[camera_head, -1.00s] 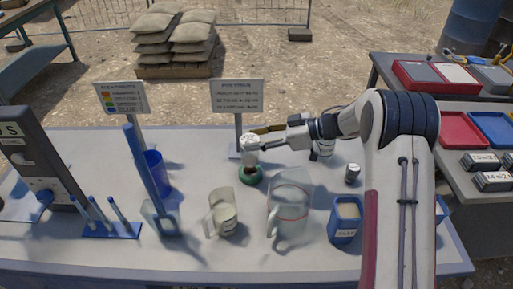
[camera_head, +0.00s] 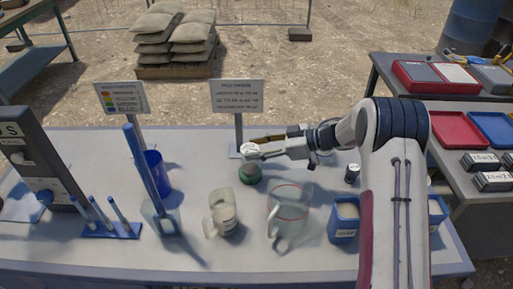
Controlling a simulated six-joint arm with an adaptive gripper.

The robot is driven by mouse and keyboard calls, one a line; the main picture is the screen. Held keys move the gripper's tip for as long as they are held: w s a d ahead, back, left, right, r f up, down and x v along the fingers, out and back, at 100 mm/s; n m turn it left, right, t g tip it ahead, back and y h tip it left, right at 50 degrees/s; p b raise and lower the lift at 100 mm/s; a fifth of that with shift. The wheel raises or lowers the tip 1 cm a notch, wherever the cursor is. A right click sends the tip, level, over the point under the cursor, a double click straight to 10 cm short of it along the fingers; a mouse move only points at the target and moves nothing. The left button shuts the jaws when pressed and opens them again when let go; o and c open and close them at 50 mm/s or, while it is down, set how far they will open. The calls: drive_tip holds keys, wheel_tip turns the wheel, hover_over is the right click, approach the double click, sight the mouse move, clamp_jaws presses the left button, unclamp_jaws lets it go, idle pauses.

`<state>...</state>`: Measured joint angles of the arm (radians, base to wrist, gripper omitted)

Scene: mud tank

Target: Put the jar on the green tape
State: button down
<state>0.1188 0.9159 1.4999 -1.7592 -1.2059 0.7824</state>
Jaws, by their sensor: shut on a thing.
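The jar (camera_head: 250,149), with a pale top, is held at the tip of my gripper (camera_head: 257,151) near the middle of the table. My gripper reaches in from the right and is shut on the jar. The green tape (camera_head: 250,175) lies on the table directly below the jar in the picture. The jar's lower part is hard to make out against the tape and the gripper. I cannot tell whether the jar touches the tape.
A measuring jug (camera_head: 222,215) and a larger clear jug (camera_head: 288,212) stand in front of the tape. A sign (camera_head: 238,97) stands behind it. A blue container (camera_head: 344,219) and a small dark weight (camera_head: 352,173) are to the right. A blue cup (camera_head: 155,171) is to the left.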

drive_tip(key=c, duration=1.2)
unclamp_jaws()
drive_tip(key=shift+c, duration=0.2)
drive_tip(key=shift+d+r, duration=0.1)
drive_tip(key=shift+r, duration=0.05)
drive_tip(key=shift+s+d+r, duration=0.1)
drive_tip(key=shift+d+r, duration=0.2)
drive_tip(key=shift+d, duration=0.3)
drive_tip(key=v, duration=1)
drive_tip(key=shift+s+d, duration=0.15)
drive_tip(key=shift+d, duration=0.05)
drive_tip(key=shift+r, duration=0.1)
